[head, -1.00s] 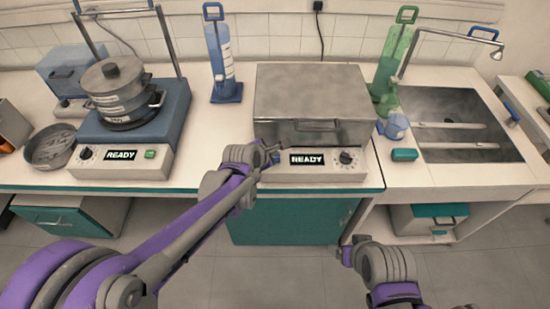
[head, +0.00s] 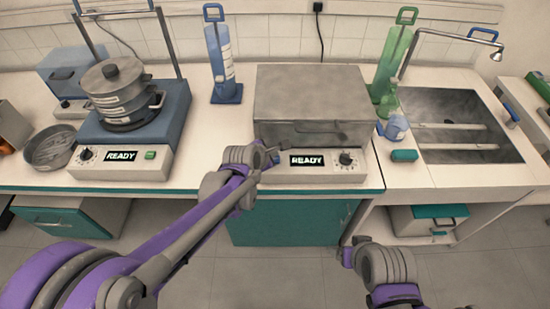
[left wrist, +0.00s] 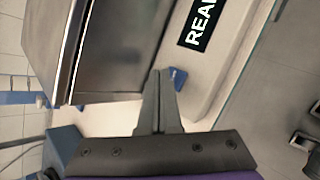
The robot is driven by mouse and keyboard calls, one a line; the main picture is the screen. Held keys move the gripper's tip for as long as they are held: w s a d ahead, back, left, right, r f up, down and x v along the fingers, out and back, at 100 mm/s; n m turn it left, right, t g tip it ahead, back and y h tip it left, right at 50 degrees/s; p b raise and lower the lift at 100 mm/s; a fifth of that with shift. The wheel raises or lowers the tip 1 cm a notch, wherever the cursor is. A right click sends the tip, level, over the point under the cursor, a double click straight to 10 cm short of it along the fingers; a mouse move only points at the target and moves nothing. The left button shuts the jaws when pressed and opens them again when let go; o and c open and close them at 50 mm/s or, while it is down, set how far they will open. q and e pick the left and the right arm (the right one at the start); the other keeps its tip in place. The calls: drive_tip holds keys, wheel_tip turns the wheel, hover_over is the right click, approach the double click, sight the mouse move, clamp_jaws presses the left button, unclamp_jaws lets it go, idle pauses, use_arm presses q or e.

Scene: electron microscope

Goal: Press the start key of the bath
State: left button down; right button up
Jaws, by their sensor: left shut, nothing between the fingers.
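The bath (head: 312,98) is a grey metal box on a pale base, with a lit READY display (head: 307,160) and a dark knob (head: 346,158) on its front panel. My left gripper (head: 274,154) is at the panel's left part, beside the display, and covers the key area in the head view. In the left wrist view the left fingers (left wrist: 161,78) are shut and empty. Their tips are right beside a blue key (left wrist: 178,77) on the panel; I cannot tell whether they touch it. My right gripper (head: 347,254) is low in front of the bench, its fingers unclear.
A sieve shaker (head: 125,155) with stacked sieves stands left, also showing READY. A sink (head: 460,125) is at right. A teal block (head: 404,155) lies beside the bath. The floor in front is clear.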

use_arm(q)
drive_tip(key=shift+f, duration=0.1)
idle(0.7)
drive_tip(key=shift+f+b, duration=0.35)
drive_tip(key=shift+f+b, duration=0.3)
drive_tip(key=shift+f, duration=0.1)
idle(0.6)
drive_tip(key=shift+r, duration=0.1)
drive_tip(key=shift+r+p, duration=0.6)
drive_tip(key=shift+r, duration=0.15)
drive_tip(key=shift+r+p, duration=1.65)
drive_tip(key=shift+r, duration=0.9)
